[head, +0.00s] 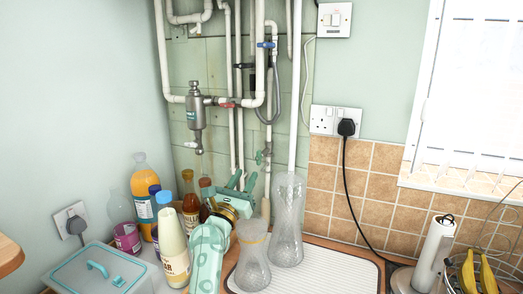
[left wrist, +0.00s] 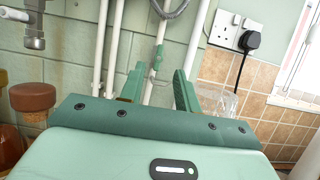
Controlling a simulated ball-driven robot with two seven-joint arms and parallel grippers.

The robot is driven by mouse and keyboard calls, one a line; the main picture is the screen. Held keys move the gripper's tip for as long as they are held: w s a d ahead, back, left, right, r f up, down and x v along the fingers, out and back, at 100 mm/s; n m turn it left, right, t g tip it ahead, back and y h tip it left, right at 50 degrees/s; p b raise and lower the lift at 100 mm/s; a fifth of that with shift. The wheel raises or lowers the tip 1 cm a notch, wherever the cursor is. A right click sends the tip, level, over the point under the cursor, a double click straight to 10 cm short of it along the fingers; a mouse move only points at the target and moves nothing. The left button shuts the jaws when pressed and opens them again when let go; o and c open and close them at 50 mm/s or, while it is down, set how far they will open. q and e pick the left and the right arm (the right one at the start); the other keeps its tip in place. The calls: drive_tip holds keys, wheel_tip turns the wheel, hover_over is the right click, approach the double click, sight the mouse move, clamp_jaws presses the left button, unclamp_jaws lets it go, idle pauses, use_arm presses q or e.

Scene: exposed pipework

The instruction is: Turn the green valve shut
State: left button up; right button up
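The green valve (head: 259,157) is a small green handle on a thin white pipe low on the back wall. In the left wrist view the green valve (left wrist: 157,58) shows beyond the gap between my fingers, partly overlapped by the pipe. My left gripper (head: 244,177) reaches toward the wall, just below and left of the valve in the head view. In the left wrist view its two green fingers (left wrist: 159,88) stand apart with nothing gripped between them. The fingers appear short of the valve; the exact distance is hard to tell. My right gripper is not in view.
Bottles (head: 174,247) crowd the counter left of my arm. Two clear vases (head: 287,220) stand to its right, close to the forearm. Other pipes, a red-handled valve (head: 227,105) and a blue-handled valve (head: 266,44) are above. A white ribbed mat (head: 335,270) lies at right.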

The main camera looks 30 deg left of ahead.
sight(258, 156)
use_arm(q)
drive_tip(key=b+x, duration=0.1)
drive_tip(key=x, duration=0.2)
drive_tip(key=b+x, duration=0.1)
drive_tip(key=x, duration=0.7)
drive_tip(key=shift+w+f+b, duration=0.25)
drive_tip(key=shift+b, duration=0.15)
drive_tip(key=shift+w+r, duration=0.3)
drive_tip(key=shift+w, duration=0.15)
clamp_jaws()
